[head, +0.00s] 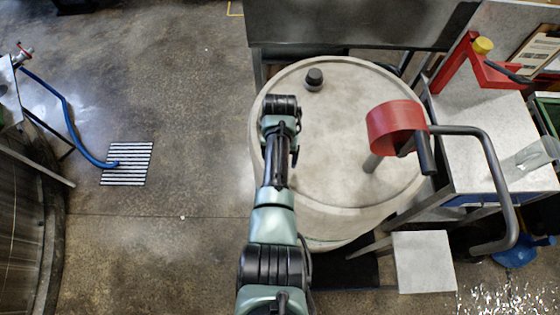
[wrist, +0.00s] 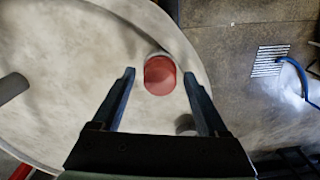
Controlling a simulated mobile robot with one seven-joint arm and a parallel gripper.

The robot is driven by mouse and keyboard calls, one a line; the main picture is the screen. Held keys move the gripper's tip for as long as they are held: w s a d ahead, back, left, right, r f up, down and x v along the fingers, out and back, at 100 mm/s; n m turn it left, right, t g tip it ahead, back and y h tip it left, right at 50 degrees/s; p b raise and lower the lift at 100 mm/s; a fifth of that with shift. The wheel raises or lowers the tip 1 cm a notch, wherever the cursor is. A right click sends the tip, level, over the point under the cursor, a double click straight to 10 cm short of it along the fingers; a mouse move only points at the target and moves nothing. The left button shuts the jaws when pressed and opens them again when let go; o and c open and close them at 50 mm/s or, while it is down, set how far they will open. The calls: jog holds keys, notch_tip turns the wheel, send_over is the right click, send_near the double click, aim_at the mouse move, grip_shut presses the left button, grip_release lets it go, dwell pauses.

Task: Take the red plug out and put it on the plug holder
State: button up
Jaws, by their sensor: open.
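The red plug (wrist: 160,75) is a short red cylinder standing near the rim of the pale round drum lid (head: 340,120). It shows in the wrist view between the two fingers of my gripper (wrist: 158,74), with a gap on both sides. My gripper is open and empty over the left part of the lid. In the head view my arm hides the plug. A short black stub (head: 314,78) stands on the far part of the lid; a dark stub also shows near the right finger in the wrist view (wrist: 185,123). I cannot tell whether it is the plug holder.
A red roller (head: 393,126) on a bent grey pipe (head: 495,180) overhangs the lid's right side. A red bracket with a yellow knob (head: 483,45) stands on the right bench. A dark panel (head: 350,25) lies behind.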

jog(key=m, duration=1.5)
jog(key=shift+m, duration=0.4)
